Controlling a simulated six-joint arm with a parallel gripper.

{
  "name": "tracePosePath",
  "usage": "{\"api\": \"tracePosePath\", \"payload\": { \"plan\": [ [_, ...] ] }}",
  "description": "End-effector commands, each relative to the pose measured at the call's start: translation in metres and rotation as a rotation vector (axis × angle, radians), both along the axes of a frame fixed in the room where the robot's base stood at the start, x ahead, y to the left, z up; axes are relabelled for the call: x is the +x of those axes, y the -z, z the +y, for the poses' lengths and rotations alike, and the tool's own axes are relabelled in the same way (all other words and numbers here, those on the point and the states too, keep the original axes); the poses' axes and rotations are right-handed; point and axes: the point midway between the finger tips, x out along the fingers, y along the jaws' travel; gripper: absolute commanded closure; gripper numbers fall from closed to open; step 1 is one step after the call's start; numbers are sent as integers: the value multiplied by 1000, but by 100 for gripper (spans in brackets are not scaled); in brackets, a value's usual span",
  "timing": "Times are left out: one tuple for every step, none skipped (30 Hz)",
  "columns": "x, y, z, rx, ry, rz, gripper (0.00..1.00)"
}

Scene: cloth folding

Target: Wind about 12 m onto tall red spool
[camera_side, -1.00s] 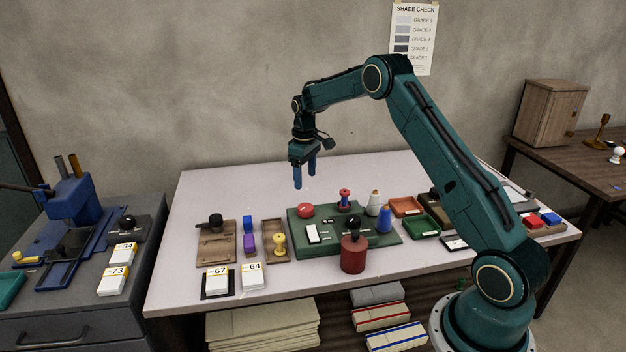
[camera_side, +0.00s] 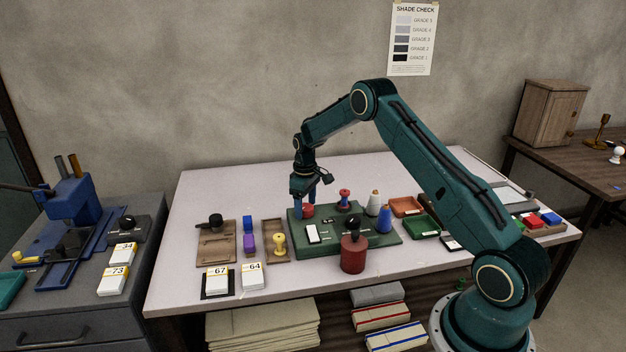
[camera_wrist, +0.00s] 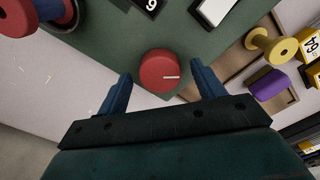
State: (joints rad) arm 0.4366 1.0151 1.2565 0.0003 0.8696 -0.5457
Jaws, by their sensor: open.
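A tall red spool (camera_side: 344,198) with a bluish middle stands upright at the back of the green winder base (camera_side: 365,243). In the wrist view the spool (camera_wrist: 38,14) is at the top left, cut by the frame. A round red knob (camera_wrist: 159,70) with a white mark sits on the base's back left corner. My gripper (camera_wrist: 161,72) is open and empty, its blue fingers on either side of the knob. In the side view my gripper (camera_side: 311,207) is down at the knob and partly hides it. I cannot tell whether the fingers touch it.
A white switch (camera_side: 312,233) and a black knob (camera_side: 353,221) are on the base. White and blue thread cones (camera_side: 374,204) stand at its right. A dark red cylinder (camera_side: 353,255) stands in front.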

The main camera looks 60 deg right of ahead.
Motion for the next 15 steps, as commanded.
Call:
{"api": "tracePosePath", "payload": {
  "plan": [
    [0, 0, 0, 0, 0, 0, 32],
    [0, 0, 0, 0, 0, 0, 32],
    [0, 0, 0, 0, 0, 0, 32],
    [0, 0, 0, 0, 0, 0, 32],
    [0, 0, 0, 0, 0, 0, 36],
    [0, 0, 0, 0, 0, 0, 44],
    [0, 0, 0, 0, 0, 0, 50],
    [0, 0, 0, 0, 0, 0, 55],
    [0, 0, 0, 0, 0, 0, 63],
    [0, 0, 0, 0, 0, 0, 69],
    [0, 0, 0, 0, 0, 0, 75],
    [0, 0, 0, 0, 0, 0, 77],
    [0, 0, 0, 0, 0, 0, 77],
    [0, 0, 0, 0, 0, 0, 77],
    [0, 0, 0, 0, 1, 0, 76]
  ]
}}
